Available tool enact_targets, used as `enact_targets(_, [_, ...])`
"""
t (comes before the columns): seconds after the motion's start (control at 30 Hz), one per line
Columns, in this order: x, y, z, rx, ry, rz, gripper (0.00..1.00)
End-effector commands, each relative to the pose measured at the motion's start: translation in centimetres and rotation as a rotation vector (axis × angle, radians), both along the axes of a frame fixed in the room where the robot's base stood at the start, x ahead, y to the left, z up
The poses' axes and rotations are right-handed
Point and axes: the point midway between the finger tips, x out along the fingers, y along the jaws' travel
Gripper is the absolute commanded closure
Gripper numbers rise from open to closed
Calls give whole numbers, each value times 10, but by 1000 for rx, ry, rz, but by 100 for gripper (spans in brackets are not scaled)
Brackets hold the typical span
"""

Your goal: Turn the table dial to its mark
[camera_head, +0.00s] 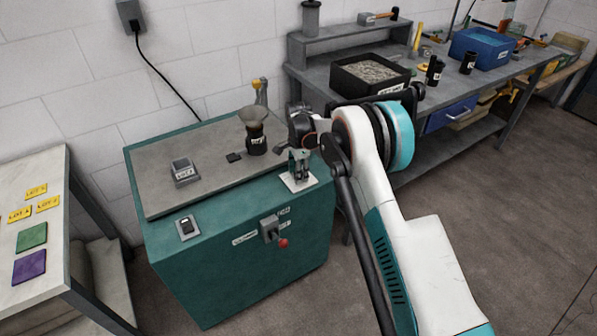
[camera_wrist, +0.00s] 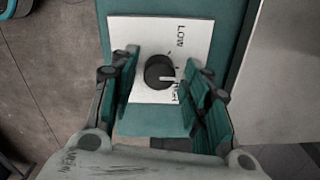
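The dial (camera_wrist: 157,70) is a dark round knob with a pale pointer, on a white plate (camera_wrist: 145,30) marked LOW and, partly hidden, apparently HIGH. The pointer lies toward the right, near the HIGH lettering in the wrist view. A short dark tick shows by the knob's upper right. In the head view the plate (camera_head: 312,183) lies on the teal cabinet's front right corner, and my gripper hides the knob. My gripper (camera_head: 298,172) points down over it. In the wrist view its two teal fingers (camera_wrist: 163,72) are open on either side of the knob, with gaps showing.
The teal cabinet (camera_head: 240,270) has a grey top with a small grey device (camera_head: 184,172) and a dark-based hopper (camera_head: 255,130). A workbench with a black bin (camera_head: 345,80) stands behind at right.

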Motion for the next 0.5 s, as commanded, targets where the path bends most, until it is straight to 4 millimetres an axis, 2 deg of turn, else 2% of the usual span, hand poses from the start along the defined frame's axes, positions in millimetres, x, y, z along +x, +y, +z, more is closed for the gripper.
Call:
enact_targets(0.33, [0, 0, 2, 0, 1, 0, 52])
enact_targets(0.5, [0, 0, 21, 0, 1, 0, 52])
